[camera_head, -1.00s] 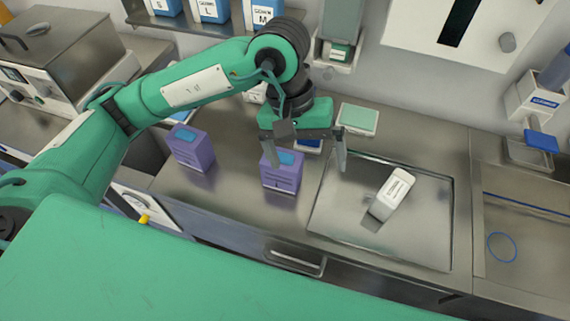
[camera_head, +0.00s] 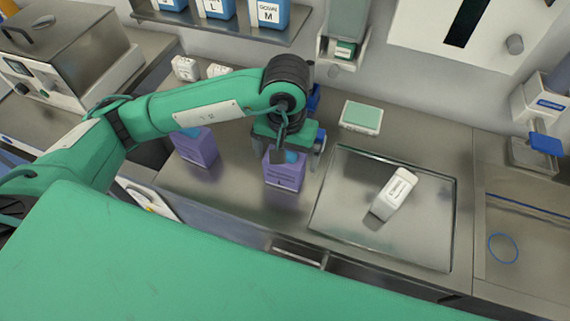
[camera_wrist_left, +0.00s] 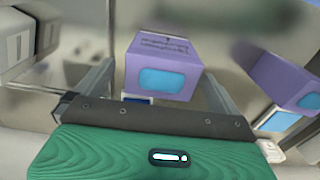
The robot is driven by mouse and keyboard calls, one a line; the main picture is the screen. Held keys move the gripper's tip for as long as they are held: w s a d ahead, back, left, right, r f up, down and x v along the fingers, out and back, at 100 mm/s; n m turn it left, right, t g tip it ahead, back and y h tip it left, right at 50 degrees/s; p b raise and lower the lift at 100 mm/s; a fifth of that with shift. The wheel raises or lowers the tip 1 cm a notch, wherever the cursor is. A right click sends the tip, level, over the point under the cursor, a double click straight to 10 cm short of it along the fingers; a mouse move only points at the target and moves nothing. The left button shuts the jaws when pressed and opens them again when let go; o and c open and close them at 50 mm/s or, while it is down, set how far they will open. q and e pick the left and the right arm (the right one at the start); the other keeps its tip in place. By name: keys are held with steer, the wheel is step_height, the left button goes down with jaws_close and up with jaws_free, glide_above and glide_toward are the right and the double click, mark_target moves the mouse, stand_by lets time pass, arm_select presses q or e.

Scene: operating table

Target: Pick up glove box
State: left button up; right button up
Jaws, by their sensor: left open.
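A purple glove box (camera_head: 284,178) with a blue opening on top stands on the steel counter, left of the tray. My left gripper (camera_head: 298,154) is open just above and behind it, partly covering its top. In the left wrist view the glove box (camera_wrist_left: 163,52) shows between the spread fingers of the left gripper (camera_wrist_left: 157,80), with no clear contact. A second purple glove box (camera_head: 196,149) stands further left, partly hidden behind my left arm. It also shows at the right of the left wrist view (camera_wrist_left: 278,72). My right gripper is not in view.
A steel tray (camera_head: 335,212) to the right holds a white container (camera_head: 396,190). A green-topped box (camera_head: 361,117) sits behind the tray. Small white containers (camera_head: 185,68) stand at the back left, below a shelf (camera_head: 240,32) of blue boxes. Bare counter lies between the purple boxes.

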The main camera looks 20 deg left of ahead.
arm_select(q)
steer(key=shift+f+p, duration=0.3)
steer(key=shift+f, duration=0.1)
step_height(320, 180, down, 4)
steer(key=shift+w+a+r+p, duration=0.1)
steer(key=shift+a+p, duration=0.05)
steer(key=shift+p, duration=0.7)
steer(key=shift+f, duration=0.4)
steer(key=c, duration=1.1)
steer(key=shift+r, duration=0.1)
